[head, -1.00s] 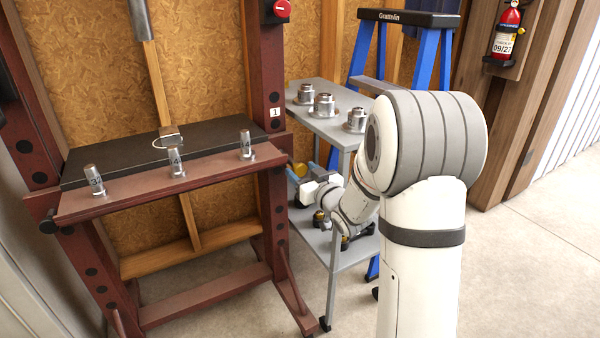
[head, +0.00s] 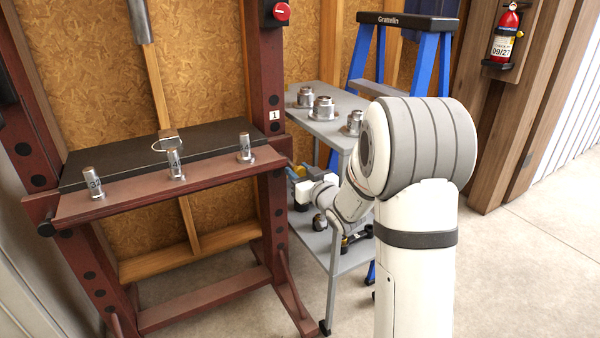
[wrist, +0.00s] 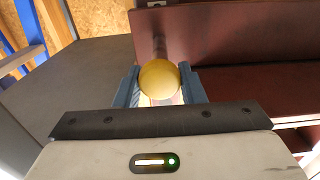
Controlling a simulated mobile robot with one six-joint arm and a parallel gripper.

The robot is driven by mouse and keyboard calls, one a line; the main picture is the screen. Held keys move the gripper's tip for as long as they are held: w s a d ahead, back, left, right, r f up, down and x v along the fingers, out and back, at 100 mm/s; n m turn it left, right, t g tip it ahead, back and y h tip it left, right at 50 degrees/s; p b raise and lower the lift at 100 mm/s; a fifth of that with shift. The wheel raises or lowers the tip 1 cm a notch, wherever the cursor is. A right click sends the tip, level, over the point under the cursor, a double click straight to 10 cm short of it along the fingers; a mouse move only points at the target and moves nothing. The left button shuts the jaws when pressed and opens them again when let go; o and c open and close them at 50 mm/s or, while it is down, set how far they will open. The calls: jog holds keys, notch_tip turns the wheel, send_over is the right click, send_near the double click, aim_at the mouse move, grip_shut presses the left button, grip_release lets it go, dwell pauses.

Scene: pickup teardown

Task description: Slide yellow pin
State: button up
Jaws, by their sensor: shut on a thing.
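The yellow pin (wrist: 160,80) shows in the wrist view as a round yellow end between my two blue-grey fingers. A darker shaft seems to run on from it toward the dark red steel frame. My gripper (wrist: 160,88) is shut on the pin. In the head view my gripper (head: 296,176) is beside the right post (head: 271,130) of the red press frame, at about bench height or a little below. The pin itself is hidden there, and I cannot tell how deep it sits in the post.
The press bench (head: 150,191) carries three numbered steel pegs. A grey cart (head: 335,138) with metal cylinders on top stands close to my arm. A blue ladder (head: 428,65) is behind it. Open concrete floor lies at the right.

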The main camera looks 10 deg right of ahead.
aim_at(289, 161)
grip_shut()
jog(key=b+x, duration=0.1)
jog(key=x, duration=0.5)
jog(key=shift+w, duration=0.25)
jog(key=shift+w+a+r, duration=0.15)
jog(key=o, duration=1)
grip_release()
jog(key=shift+w, duration=0.1)
jog(key=shift+c, duration=0.2)
jog(key=p+v, duration=0.1)
jog(key=v, duration=0.6)
jog(key=shift+s, duration=0.35)
jog(key=shift+s, duration=0.1)
